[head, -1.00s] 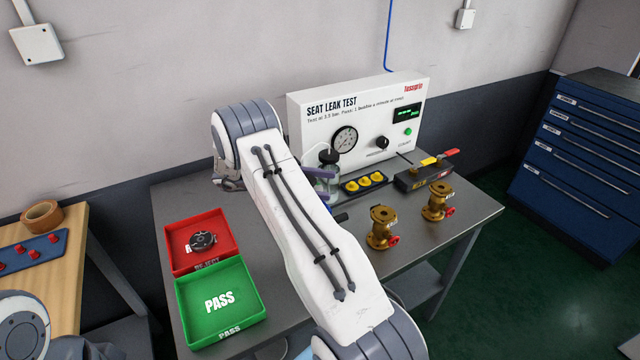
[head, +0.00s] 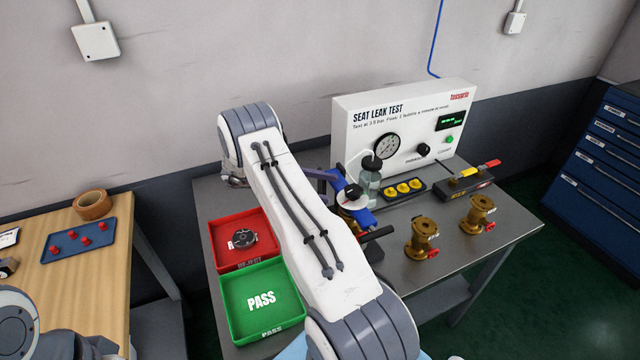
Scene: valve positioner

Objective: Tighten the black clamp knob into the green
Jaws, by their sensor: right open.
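The black clamp knob (head: 353,192) sits on top of a blue clamp (head: 364,216) on the grey bench. A brass valve (head: 350,202) shows partly in the clamp, behind my right forearm. My right gripper (head: 328,174) is open, just left of the knob and close to it; the forearm hides much of it. I cannot tell whether a finger touches the knob. No green mark shows at the clamp from here. My left gripper is out of view; only part of the left arm shows at the lower left.
The seat leak tester (head: 405,130) stands behind the clamp, with a glass jar (head: 369,180) in front. Two brass valves (head: 422,238) (head: 478,214) stand at right. A red reject tray (head: 232,262) holding a dark round part and an empty green pass tray (head: 285,312) lie left.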

